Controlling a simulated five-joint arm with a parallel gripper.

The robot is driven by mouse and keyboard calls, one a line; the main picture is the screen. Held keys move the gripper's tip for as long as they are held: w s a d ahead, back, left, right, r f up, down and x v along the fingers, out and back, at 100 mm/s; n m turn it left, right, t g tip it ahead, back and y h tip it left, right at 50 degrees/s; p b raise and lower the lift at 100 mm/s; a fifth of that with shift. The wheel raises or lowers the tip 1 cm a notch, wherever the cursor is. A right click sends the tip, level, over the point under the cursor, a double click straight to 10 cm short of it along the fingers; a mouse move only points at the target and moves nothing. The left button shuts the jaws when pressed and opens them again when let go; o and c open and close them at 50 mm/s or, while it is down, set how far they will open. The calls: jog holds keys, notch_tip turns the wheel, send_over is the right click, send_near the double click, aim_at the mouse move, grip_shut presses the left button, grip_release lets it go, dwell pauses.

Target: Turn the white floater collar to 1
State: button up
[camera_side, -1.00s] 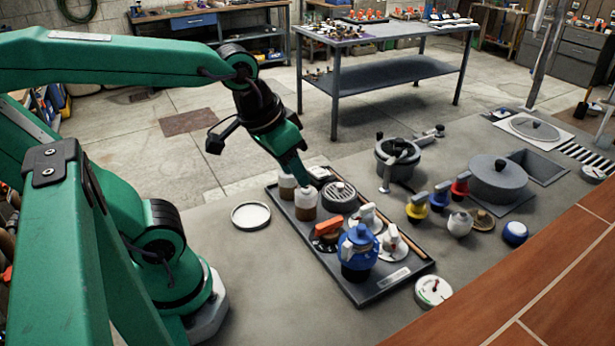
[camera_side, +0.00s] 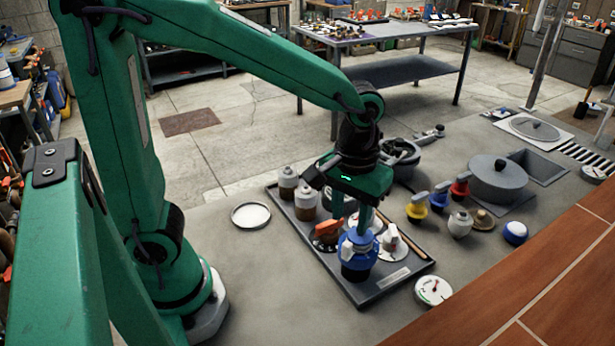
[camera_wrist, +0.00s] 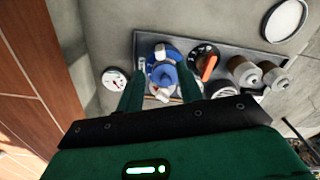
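The blue floater (camera_side: 357,252) stands upright at the near end of the dark tray (camera_side: 374,297). In the wrist view the blue floater (camera_wrist: 163,73) shows between my two green fingers, with a small white part (camera_wrist: 160,50) against it. A white knob (camera_side: 390,238) on a pale dial sits to its right, and a white piece (camera_wrist: 160,92) lies close to the floater in the wrist view. I cannot tell which white part is the collar. My gripper (camera_side: 352,216) points down over the floater. Its fingers (camera_wrist: 160,86) are apart and nothing is clamped. Collar markings are too small to read.
A white dish (camera_side: 251,215) lies to the left. A round gauge (camera_side: 433,290) and several coloured knobs stand to the right.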

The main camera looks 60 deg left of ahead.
aim_at(347, 244)
jog(key=shift+f, duration=3.9)
grip_shut()
